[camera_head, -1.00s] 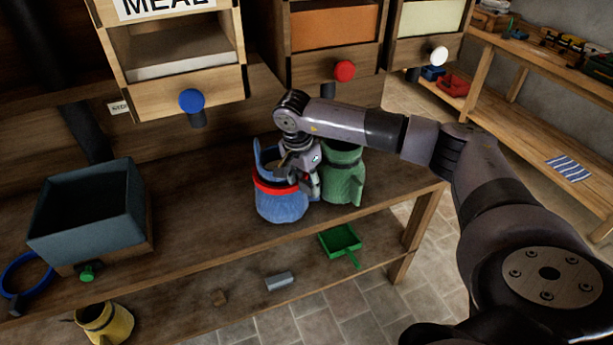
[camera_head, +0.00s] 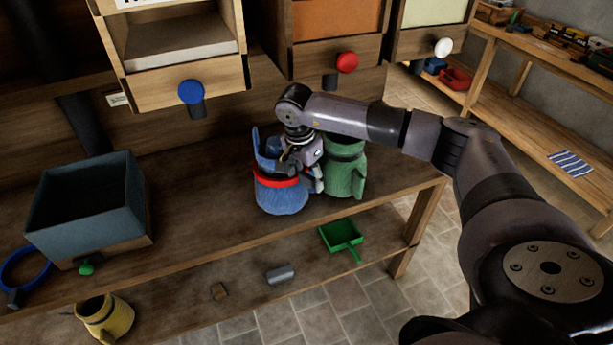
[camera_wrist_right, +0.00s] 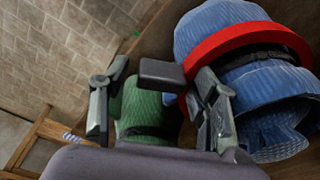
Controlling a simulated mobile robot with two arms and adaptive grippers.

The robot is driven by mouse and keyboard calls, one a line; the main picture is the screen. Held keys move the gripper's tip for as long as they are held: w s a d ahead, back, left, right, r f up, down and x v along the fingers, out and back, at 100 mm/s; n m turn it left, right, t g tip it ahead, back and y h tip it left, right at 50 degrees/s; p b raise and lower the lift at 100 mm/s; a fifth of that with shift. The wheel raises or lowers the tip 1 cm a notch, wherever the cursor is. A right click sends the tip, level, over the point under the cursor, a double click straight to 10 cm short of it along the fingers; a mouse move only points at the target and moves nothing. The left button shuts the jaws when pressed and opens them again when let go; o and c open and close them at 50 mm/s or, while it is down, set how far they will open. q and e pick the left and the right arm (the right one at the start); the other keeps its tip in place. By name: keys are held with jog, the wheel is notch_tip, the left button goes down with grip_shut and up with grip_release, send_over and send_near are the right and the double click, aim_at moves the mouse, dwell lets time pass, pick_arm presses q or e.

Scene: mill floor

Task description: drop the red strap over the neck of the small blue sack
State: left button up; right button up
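The small blue sack (camera_head: 281,199) stands on the bench, its mouth flared open. The red strap (camera_head: 275,181) is a loop around the sack near its neck; its far side is hidden in the head view. In the right wrist view the red strap (camera_wrist_right: 240,40) encircles the blue sack (camera_wrist_right: 215,22) beside a dark neck band. A black block (camera_wrist_right: 160,73), apparently the strap's tab, lies between my right fingers. My right gripper (camera_head: 312,176) is beside the sack's right side; in the wrist view its fingers (camera_wrist_right: 162,95) are spread with gaps beside the block. My left gripper is out of view.
A green sack (camera_head: 345,172) stands close on the right of the blue one. A grey-blue bin (camera_head: 95,205) and a blue strap (camera_head: 22,270) are at left. A green scoop (camera_head: 342,236) and yellow sack (camera_head: 107,318) are on the lower shelf. Knobbed drawers hang above the bench.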

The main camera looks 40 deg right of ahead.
jog(key=shift+o, duration=0.9)
notch_tip(320, 180, up, 12)
jog(key=a, duration=0.1)
jog(key=shift+s+a, duration=0.15)
jog(key=shift+a, duration=0.25)
